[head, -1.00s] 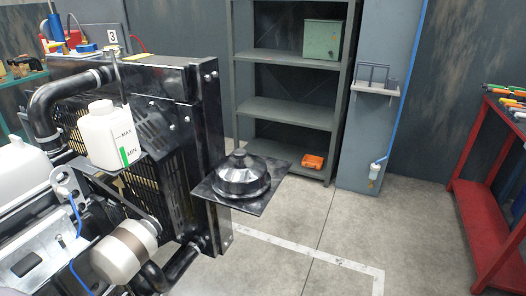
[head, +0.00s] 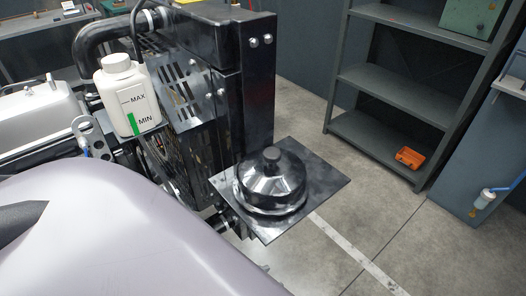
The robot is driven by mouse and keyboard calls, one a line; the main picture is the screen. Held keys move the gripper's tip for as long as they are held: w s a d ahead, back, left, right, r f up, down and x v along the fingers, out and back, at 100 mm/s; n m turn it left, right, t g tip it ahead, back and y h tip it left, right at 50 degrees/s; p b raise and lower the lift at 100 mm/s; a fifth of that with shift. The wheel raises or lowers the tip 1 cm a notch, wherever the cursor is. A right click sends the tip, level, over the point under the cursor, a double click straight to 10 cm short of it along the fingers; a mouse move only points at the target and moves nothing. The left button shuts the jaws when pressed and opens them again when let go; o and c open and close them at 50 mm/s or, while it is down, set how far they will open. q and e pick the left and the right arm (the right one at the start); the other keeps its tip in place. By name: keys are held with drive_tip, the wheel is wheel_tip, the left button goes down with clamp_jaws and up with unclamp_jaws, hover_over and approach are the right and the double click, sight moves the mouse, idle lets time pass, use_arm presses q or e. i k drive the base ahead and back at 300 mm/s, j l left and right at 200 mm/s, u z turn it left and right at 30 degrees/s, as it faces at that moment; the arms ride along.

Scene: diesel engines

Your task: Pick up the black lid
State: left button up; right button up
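The black lid (head: 272,182) is a round, stepped, glossy cap with a knob on top. It sits upright on a flat dark square plate (head: 325,179) beside the engine's radiator frame, right of centre in the head view. Neither of my grippers shows in the head view. A large smooth pale-grey shape, which appears to be part of my own arm, fills the lower left and hides part of the engine.
A white bottle (head: 122,92) marked MAX and MIN stands left of the black radiator frame (head: 258,80). A grey shelf (head: 385,85) holds an orange case (head: 409,157) and a green box (head: 472,16). Open concrete floor lies right of the plate.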

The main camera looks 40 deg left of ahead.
sight(271, 182)
drive_tip(key=i+l+u, duration=0.1)
drive_tip(key=u, duration=0.35)
drive_tip(key=l+u, duration=0.2)
drive_tip(key=u, duration=0.2)
drive_tip(key=i+l+u, duration=0.1)
drive_tip(key=l+u, duration=0.15)
drive_tip(key=u, duration=0.2)
drive_tip(key=l+u, duration=0.2)
drive_tip(key=u, duration=0.2)
drive_tip(key=l+u, duration=0.2)
drive_tip(key=u, duration=0.25)
